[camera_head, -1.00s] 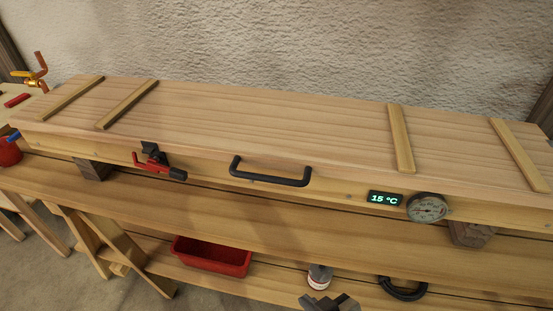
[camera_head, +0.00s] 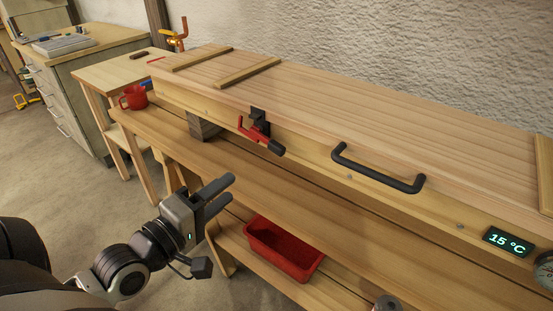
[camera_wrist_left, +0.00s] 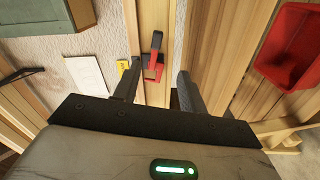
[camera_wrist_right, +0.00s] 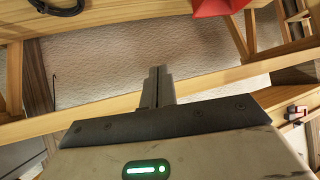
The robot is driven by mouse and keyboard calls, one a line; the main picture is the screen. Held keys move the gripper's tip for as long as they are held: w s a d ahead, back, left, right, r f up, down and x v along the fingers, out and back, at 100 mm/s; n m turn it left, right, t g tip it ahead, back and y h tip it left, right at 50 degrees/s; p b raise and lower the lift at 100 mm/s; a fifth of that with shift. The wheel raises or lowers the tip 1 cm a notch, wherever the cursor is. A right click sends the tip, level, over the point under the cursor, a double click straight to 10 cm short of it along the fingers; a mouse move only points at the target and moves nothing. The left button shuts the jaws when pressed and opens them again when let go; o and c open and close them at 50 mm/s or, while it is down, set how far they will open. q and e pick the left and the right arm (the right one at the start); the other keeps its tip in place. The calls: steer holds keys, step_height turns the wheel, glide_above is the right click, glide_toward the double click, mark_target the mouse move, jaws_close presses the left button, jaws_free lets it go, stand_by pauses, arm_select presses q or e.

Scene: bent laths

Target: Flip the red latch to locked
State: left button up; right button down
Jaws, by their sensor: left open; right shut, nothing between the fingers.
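The red latch (camera_head: 252,132) is on the front of the long wooden box, near its left end. It has a black bracket above it and a black-tipped lever pointing down to the right. My left gripper (camera_head: 228,191) is open and empty, in front of the box and below the latch, apart from it. In the left wrist view the latch (camera_wrist_left: 153,64) lies ahead, between the lines of the two open fingers (camera_wrist_left: 157,82). My right gripper (camera_wrist_right: 157,72) shows only in the right wrist view, shut and empty, facing the wall and bench framing.
A black handle (camera_head: 378,172) and a 15 °C display (camera_head: 508,242) are on the box front, right of the latch. A red bin (camera_head: 284,248) sits on the lower shelf.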

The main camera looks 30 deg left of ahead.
mark_target(274, 150)
arm_select(q)
steer(key=w, duration=0.5)
steer(key=w+p, duration=0.1)
steer(key=w, duration=0.4)
steer(key=w+d+p, duration=0.1)
steer(key=w, duration=0.4)
steer(key=shift+w+d+r, duration=0.1)
steer(key=shift+w+r, duration=0.15)
steer(key=shift+w, duration=0.15)
jaws_close()
